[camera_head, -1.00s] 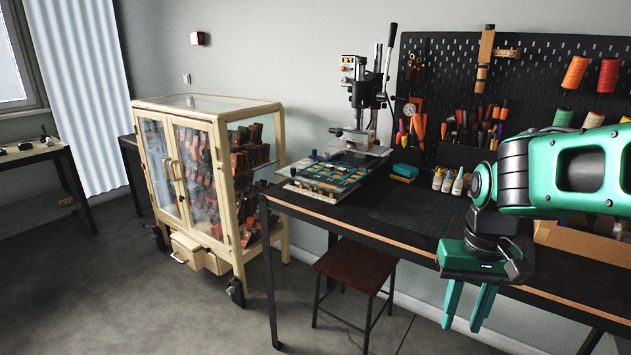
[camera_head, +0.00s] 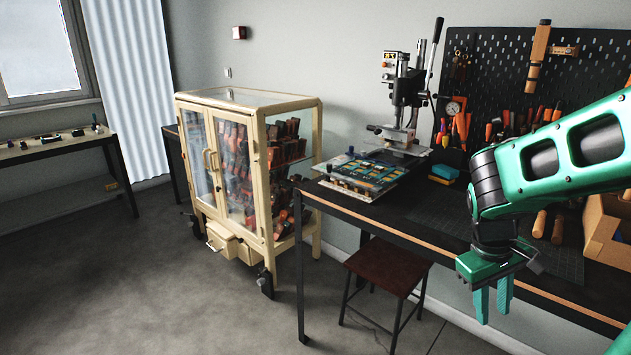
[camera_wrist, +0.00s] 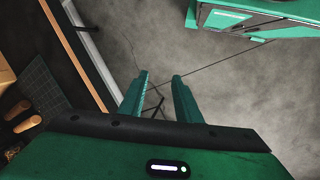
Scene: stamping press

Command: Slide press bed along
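The stamping press (camera_head: 403,95) stands at the back left of the black workbench, with a long lever upright on its right side. Its press bed (camera_head: 366,174) is a flat plate with blue and yellow pieces on it, out in front of the press column toward the left end of the bench. My gripper (camera_head: 493,305) hangs in front of the bench's front edge, to the right of the bed and well apart from it. Its two green fingers point down. In the wrist view the fingers (camera_wrist: 160,85) are spread with nothing between them.
A cream glass-door cabinet (camera_head: 262,165) on casters stands left of the bench. A dark stool (camera_head: 388,267) is under the bench front. A blue box (camera_head: 444,172) and a dark cutting mat (camera_head: 440,205) lie on the bench. The floor at left is clear.

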